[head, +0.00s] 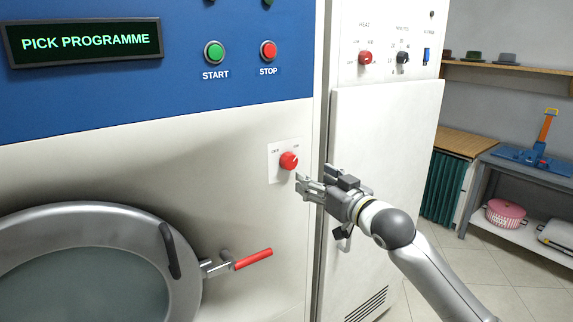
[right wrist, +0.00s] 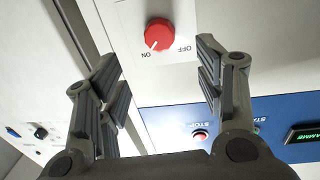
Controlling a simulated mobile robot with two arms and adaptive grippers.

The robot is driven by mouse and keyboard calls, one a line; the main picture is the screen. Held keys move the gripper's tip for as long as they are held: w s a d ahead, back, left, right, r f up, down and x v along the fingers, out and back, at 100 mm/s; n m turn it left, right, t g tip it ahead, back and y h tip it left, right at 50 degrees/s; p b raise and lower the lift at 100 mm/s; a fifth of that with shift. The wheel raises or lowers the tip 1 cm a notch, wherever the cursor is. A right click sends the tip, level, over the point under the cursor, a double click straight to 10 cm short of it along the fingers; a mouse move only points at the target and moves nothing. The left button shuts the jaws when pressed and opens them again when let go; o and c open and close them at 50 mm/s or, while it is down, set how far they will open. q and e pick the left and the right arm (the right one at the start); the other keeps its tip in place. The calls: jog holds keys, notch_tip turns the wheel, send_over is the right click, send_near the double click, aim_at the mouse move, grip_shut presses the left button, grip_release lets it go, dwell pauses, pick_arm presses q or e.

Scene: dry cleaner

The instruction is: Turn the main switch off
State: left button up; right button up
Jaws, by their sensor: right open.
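The main switch is a red rotary knob (head: 289,160) on a white plate (head: 275,165) marked OFF at left and ON at right, on the machine's front panel. In the right wrist view the knob (right wrist: 159,33) appears upside down, with a pale mark turned toward ON. My right gripper (head: 303,186) is open and empty, just right of and below the knob in the head view. In the right wrist view its fingers (right wrist: 160,65) stand on either side of the knob's line, with no contact visible. My left gripper is not in view.
A green START button (head: 214,53) and red STOP button (head: 268,51) sit above the switch. A red-handled door lever (head: 253,259) and round door (head: 90,212) are at lower left. A second cabinet (head: 382,170) stands close at right, behind my right arm.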

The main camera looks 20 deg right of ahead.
aim_at(292, 164)
jog(key=p+x, duration=0.2)
jog(key=x, duration=0.6)
jog(key=shift+p, duration=0.3)
jog(key=shift+x, duration=1.15)
jog(key=shift+f, duration=0.1)
jog(key=c, duration=1)
